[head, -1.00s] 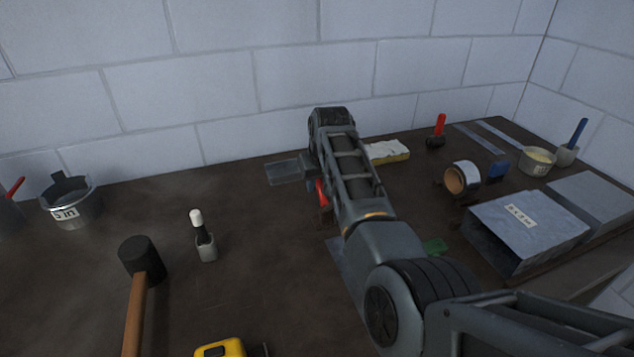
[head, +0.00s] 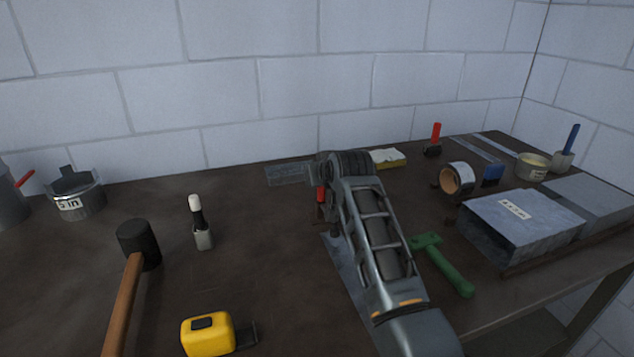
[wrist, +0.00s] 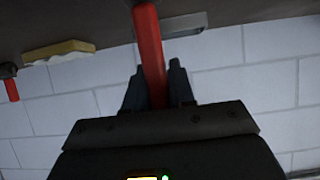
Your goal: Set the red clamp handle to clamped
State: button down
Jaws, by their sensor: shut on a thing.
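The red clamp handle (head: 320,194) shows in the head view as a short red piece beside my arm's end, near the back of the bench. In the wrist view the red handle (wrist: 150,45) is a long bar running between the two dark fingers of my gripper (wrist: 154,74). The fingers are shut on it. My arm hides most of the clamp in the head view, and I cannot tell the clamp's exact state. A flat sheet-metal piece (head: 346,262) lies on the bench beneath my arm.
A green tool (head: 443,264) lies right of my arm. Duct pieces (head: 520,225) and a tape roll (head: 457,179) are farther right. A yellow sponge (head: 388,159) lies behind.

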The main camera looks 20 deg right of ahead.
jog(key=shift+s+r+t+b, duration=0.2)
jog(key=shift+s+t+b, duration=0.55)
jog(key=shift+t+b, duration=0.4)
jog(key=c, duration=1)
grip_release()
jog(key=shift+c, duration=0.2)
jog(key=shift+v, duration=3.95)
